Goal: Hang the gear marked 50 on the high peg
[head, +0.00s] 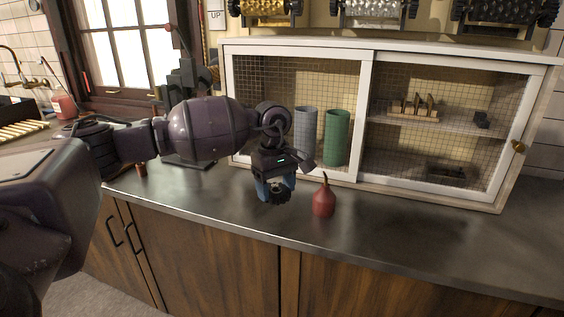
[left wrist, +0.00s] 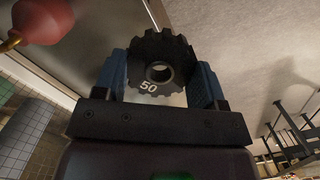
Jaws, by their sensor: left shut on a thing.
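The dark toothed gear marked 50 (left wrist: 146,52) has a central hole and is clamped between the blue fingers of my left gripper (left wrist: 160,82) in the left wrist view. In the head view the left gripper (head: 276,190) points down above the counter, with the gear (head: 281,196) partly showing between its fingers. The gear seems held just above the counter; the exact gap cannot be told. I cannot make out the high peg in either view. My right gripper is not in view.
A red oil can (head: 324,200) stands close right of the gripper. Behind is a mesh-front cabinet (head: 365,112) with a grey cylinder (head: 305,130) and a green cylinder (head: 337,138) inside. The counter's right part (head: 430,235) is clear. A dark stand (head: 187,78) is at the back left.

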